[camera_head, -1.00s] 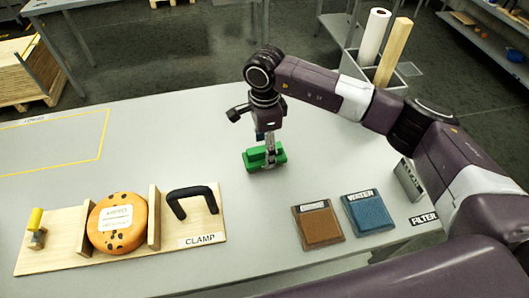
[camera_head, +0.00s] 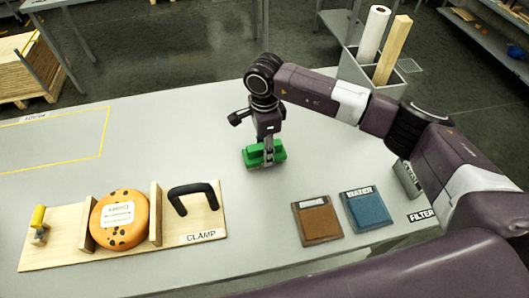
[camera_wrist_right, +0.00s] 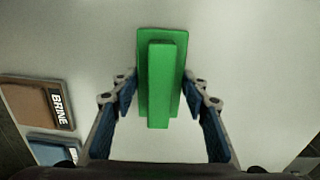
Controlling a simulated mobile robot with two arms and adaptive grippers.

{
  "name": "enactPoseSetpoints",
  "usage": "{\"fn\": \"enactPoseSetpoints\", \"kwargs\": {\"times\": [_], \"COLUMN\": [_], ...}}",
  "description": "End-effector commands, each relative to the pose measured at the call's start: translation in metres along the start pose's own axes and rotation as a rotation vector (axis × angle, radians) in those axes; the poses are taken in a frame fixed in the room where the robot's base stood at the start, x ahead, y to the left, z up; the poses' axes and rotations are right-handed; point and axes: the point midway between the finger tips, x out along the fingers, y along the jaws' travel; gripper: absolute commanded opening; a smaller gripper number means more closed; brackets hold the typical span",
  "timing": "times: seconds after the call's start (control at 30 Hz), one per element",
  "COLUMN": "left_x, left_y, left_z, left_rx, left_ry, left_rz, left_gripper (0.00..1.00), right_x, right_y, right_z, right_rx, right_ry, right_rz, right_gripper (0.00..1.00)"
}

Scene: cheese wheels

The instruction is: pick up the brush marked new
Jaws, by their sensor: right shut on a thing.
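A green brush (camera_head: 250,160) with a raised block-like handle lies on the grey table, right of the clamp board. No "new" mark can be read on it. My right gripper (camera_head: 268,150) points down over the brush and is shut on it. In the right wrist view the brush (camera_wrist_right: 160,85) sits between the two fingers of my right gripper (camera_wrist_right: 159,82), one on each side of its handle. The brush's underside is hidden. My left gripper is not in view.
A clamp board (camera_head: 65,255) holds an orange cheese wheel (camera_head: 110,232) at the left. A brown pad (camera_head: 318,222), marked BRINE in the wrist view, and a blue WATER pad (camera_head: 367,212) lie at the front right. The table between is clear.

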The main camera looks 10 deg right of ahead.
Motion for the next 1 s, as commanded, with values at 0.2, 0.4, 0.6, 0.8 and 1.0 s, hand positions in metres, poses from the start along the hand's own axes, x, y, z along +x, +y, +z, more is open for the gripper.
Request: {"fn": "enactPoseSetpoints", "kwargs": {"times": [0.2,0.4,0.6,0.8,1.0], "left_x": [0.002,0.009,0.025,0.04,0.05], "left_y": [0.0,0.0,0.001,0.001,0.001], "left_z": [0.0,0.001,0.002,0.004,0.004], "left_rx": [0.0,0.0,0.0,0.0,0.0], "left_ry": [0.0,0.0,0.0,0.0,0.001], "left_rz": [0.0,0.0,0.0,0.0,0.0], "left_gripper": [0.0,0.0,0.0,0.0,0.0], "right_x": [-0.004,-0.024,-0.068,-0.122,-0.167], "right_y": [-0.001,-0.002,-0.002,-0.002,-0.001], "right_z": [0.0,0.0,0.0,0.0,0.0], "right_rx": [0.0,0.0,-0.001,0.0,0.0], "right_ry": [-0.001,-0.001,-0.002,-0.001,-0.001], "right_rz": [-0.003,-0.006,-0.009,-0.008,-0.005], "right_gripper": [0.12,0.12,0.12,0.12,0.12]}}
